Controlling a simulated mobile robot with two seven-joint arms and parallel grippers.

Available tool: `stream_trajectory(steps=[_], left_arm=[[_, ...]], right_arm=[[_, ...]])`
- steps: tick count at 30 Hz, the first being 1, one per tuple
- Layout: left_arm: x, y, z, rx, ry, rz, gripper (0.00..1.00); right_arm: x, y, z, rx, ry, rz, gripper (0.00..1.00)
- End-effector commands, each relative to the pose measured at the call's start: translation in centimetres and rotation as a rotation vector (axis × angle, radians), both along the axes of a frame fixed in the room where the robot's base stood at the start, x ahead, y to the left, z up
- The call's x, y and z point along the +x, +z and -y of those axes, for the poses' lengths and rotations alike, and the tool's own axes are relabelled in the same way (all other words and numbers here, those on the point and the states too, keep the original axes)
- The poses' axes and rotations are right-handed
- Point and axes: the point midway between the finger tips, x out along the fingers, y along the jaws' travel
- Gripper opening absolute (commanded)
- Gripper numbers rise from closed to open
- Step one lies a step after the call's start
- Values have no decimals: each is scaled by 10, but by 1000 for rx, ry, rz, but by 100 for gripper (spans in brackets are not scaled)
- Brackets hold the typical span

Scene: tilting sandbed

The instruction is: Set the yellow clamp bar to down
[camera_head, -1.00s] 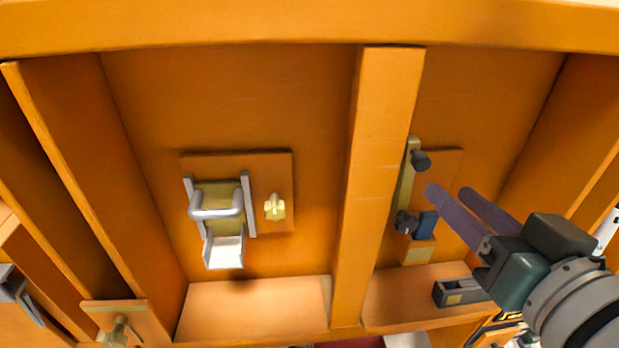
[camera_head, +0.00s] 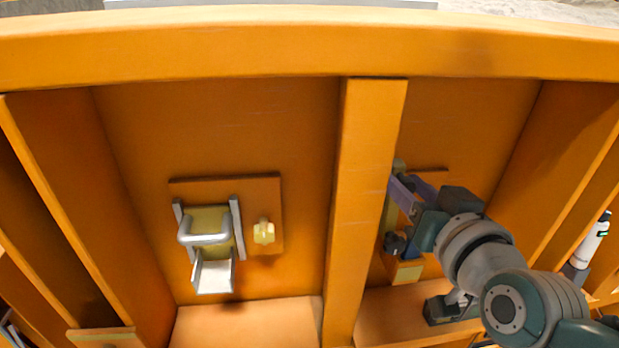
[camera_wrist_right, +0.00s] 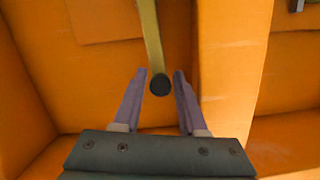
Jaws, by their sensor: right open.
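The yellow clamp bar (camera_head: 391,212) is a narrow olive-yellow strip on the right-hand panel, just right of the middle post. It stands roughly upright, with a dark pivot (camera_head: 395,243) at its lower end. My right gripper (camera_head: 398,186) is at its upper part and hides the knob there in the head view. In the right wrist view, the bar (camera_wrist_right: 150,35) runs down from the top edge to a round black knob (camera_wrist_right: 161,85). The knob lies between the open fingers (camera_wrist_right: 160,76), with gaps visible on both sides. My left gripper is out of view.
The orange middle post (camera_head: 365,200) stands close to the left of my right gripper. Left of it, a panel holds a silver latch (camera_head: 209,240) and a small yellow knob (camera_head: 264,232). An orange beam (camera_head: 300,45) crosses the top.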

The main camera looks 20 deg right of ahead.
Motion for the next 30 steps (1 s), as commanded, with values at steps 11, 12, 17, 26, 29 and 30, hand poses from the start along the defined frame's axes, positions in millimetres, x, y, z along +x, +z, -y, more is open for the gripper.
stream_trajectory(steps=[11,12,17,26,29,30], left_arm=[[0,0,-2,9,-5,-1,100],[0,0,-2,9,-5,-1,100],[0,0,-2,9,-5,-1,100],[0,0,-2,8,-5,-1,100],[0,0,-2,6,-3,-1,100],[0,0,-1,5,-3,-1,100]], right_arm=[[0,0,0,-1,0,0,11],[0,0,0,-1,0,0,6],[0,0,0,0,1,1,0],[0,0,-1,0,1,1,0],[0,0,-1,0,1,1,0],[0,0,-1,0,1,1,0]])
